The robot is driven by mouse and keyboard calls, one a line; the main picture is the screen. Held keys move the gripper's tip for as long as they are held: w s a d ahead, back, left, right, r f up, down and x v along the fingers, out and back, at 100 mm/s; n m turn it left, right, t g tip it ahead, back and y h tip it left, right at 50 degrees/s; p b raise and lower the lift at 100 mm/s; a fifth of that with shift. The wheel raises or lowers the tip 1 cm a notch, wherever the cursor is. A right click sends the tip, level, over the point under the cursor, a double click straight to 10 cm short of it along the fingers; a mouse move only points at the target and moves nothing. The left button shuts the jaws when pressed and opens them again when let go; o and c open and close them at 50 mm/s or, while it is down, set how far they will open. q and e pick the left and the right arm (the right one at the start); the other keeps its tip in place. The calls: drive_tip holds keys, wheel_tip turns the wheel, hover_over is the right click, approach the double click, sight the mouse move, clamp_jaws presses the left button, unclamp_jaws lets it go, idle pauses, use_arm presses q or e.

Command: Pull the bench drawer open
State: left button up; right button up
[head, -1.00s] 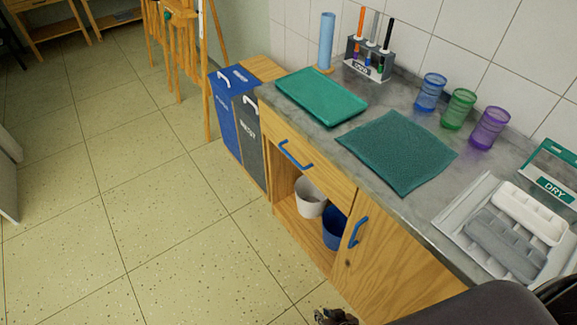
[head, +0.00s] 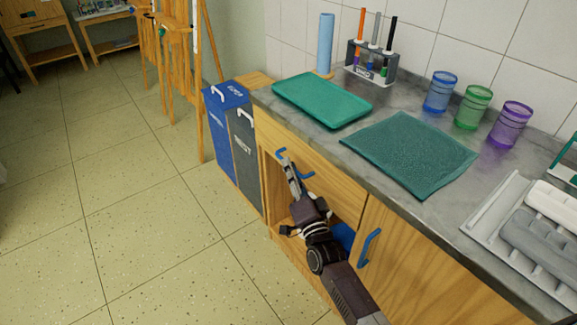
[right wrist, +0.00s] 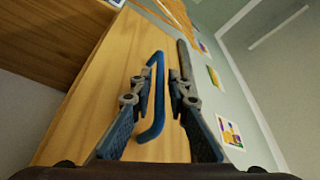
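The bench drawer (head: 332,182) has a light wood front under the countertop and sits flush with the bench. Its blue bar handle (head: 281,154) is partly covered by my right gripper (head: 292,170), which has come up to it from the front. In the right wrist view the handle (right wrist: 158,95) runs between the two fingers of my right gripper (right wrist: 163,75). The fingers are apart, with a visible gap between the handle and the right-hand finger. Firm contact cannot be made out. My left gripper is not in view.
A cupboard door with a blue handle (head: 369,246) is right of the open shelf, where a blue bin (head: 343,237) shows. Blue and grey waste bins (head: 226,125) stand left. A green tray (head: 322,98) and teal mat (head: 408,152) lie on top. The floor left is clear.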

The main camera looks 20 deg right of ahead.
drive_tip(key=shift+x, duration=0.9)
drive_tip(key=shift+c, duration=0.7)
clamp_jaws()
